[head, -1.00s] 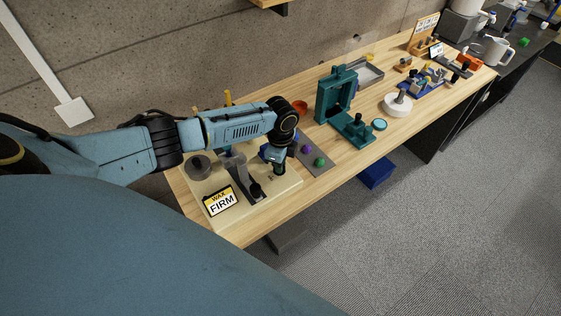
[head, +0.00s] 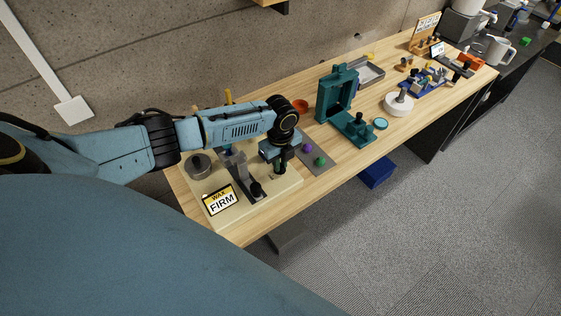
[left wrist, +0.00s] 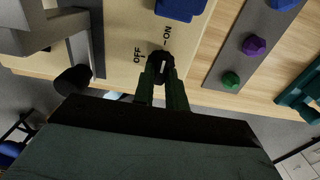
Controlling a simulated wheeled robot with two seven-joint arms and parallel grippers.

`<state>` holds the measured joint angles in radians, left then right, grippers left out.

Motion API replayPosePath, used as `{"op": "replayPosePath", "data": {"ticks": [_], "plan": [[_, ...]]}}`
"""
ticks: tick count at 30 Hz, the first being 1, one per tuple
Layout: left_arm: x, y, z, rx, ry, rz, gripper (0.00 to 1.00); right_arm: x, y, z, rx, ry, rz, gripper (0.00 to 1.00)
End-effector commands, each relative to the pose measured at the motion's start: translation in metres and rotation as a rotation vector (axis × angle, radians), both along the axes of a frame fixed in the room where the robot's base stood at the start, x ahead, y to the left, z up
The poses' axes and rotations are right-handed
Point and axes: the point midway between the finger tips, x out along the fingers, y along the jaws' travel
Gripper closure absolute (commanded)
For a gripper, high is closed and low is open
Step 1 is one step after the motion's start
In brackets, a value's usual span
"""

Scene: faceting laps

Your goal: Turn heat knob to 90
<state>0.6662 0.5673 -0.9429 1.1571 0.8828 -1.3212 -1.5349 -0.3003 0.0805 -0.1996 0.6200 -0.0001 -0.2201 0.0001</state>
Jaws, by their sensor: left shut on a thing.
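A small black knob (left wrist: 161,66) with a white pointer line sits on the cream board (left wrist: 115,30) in the left wrist view. The labels OFF and ON are printed beside it. The pointer line lies nearly upright in that picture, roughly toward the ON mark. No 90 mark is readable. My left gripper (left wrist: 161,75) is shut on the knob, a fingertip on each side. In the head view my left gripper (head: 279,168) points down at the board's right part and mostly hides the knob. My right gripper is not in view.
Beside the gripper on the board are a grey lever with a black ball (head: 257,189), a grey round pot (head: 198,166) and a WAX FIRM sign (head: 220,201). A grey strip with purple and green stones (head: 320,161) and a teal press frame (head: 337,95) stand to the right.

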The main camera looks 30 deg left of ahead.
Motion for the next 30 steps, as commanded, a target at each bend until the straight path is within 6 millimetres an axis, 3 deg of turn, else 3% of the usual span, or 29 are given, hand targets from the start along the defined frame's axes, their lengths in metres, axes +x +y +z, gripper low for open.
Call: {"op": "replayPosePath", "data": {"ticks": [12,13,18,26,30], "plan": [[0.001,-0.001,0.001,-0.001,-0.003,-0.011,1.00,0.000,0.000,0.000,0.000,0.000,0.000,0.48],[0.001,-0.001,0.001,-0.001,-0.003,-0.011,0.84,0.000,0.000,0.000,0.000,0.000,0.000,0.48],[0.001,-0.001,0.001,-0.001,-0.002,-0.010,0.65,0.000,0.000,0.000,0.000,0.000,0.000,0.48],[0.000,0.000,0.001,0.000,-0.001,-0.009,0.65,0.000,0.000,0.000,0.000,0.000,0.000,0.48],[0.001,0.000,0.012,-0.001,-0.003,-0.008,0.65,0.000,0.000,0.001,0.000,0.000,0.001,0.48]]}}
